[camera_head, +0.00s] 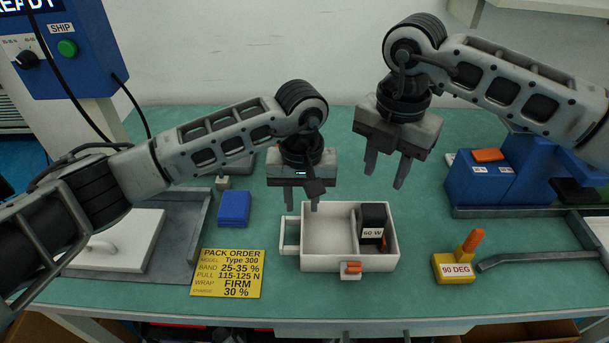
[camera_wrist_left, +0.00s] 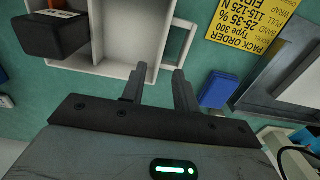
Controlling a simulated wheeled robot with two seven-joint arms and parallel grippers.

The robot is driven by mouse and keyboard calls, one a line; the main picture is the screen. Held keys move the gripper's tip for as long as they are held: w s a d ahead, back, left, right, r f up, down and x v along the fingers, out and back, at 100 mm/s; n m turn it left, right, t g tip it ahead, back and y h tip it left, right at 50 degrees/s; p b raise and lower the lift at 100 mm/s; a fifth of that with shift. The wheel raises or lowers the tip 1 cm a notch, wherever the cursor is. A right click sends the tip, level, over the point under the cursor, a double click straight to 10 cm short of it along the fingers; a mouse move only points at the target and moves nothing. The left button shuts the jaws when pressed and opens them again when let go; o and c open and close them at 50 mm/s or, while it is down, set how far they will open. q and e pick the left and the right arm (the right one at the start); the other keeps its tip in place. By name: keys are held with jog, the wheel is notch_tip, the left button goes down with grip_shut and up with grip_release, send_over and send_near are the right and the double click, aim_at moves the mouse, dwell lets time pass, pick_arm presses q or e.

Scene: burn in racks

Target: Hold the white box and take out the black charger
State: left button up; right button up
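The white box (camera_head: 328,266) stands on the green bench, with a loop handle (camera_head: 289,236) on its left side and a divider inside. It also shows in the left wrist view (camera_wrist_left: 151,50). The black charger (camera_head: 374,217), labelled 60 W, sits in the box's right compartment; the left wrist view shows it too (camera_wrist_left: 50,36). My left gripper (camera_head: 302,202) is open and empty above the box's left end, near the handle. Its fingers (camera_wrist_left: 159,92) are apart in the wrist view. My right gripper (camera_head: 385,178) is open and empty, higher up, above and behind the charger.
A yellow pack order card (camera_head: 227,273) lies left of the box, with a blue block (camera_head: 234,208) behind it. A yellow 90 DEG block (camera_head: 453,268) and a grey bar (camera_head: 530,258) lie to the right. An orange-marked tab (camera_head: 351,270) is on the box's front.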

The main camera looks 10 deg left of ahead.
aim_at(375, 210)
pick_arm(q)
notch_tip(375, 210, down, 7)
jog(key=shift+f, duration=0.1)
dwell(0.3)
grip_shut()
pick_arm(e)
jog(key=o, duration=0.4)
jog(key=shift+c, duration=0.2)
jog(key=n, duration=0.2)
jog(key=f+n, duration=0.1)
jog(key=n, duration=0.3)
jog(key=shift+w+a+f, duration=0.1)
jog(key=shift+w+f, duration=0.05)
jog(key=shift+f, duration=0.15)
jog(key=shift+f+n, duration=0.25)
jog(key=shift+n, duration=0.25)
notch_tip(375, 210, down, 12)
jog(key=shift+r, duration=0.2)
